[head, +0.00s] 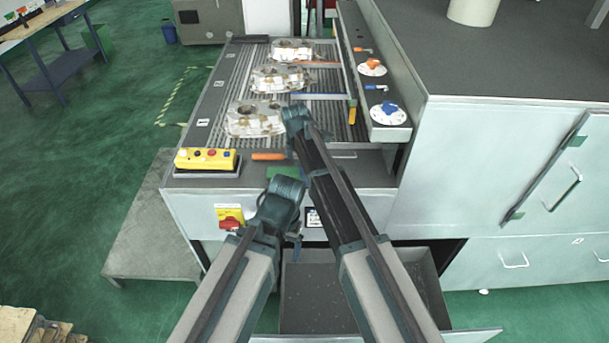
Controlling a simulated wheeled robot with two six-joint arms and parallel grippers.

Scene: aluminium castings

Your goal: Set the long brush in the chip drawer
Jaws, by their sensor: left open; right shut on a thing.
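My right gripper (293,116) is the upper one, beside the nearest casting. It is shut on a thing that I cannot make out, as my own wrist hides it. I cannot clearly pick out the long brush. An orange handle (268,156) shows at the front edge of the bench, left of my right arm. The chip drawer (437,300) is pulled open low at the front, its grey inside strewn with small specks. My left gripper (284,187) is open in front of the bench front, above the drawer.
Three castings (256,120) sit in a row on the ribbed bench. Blue (322,97) and orange bars lie by them, with a yellow piece (352,115) nearby. A yellow button box (205,160) stands at the front left corner. A grey cabinet (480,150) blocks the right.

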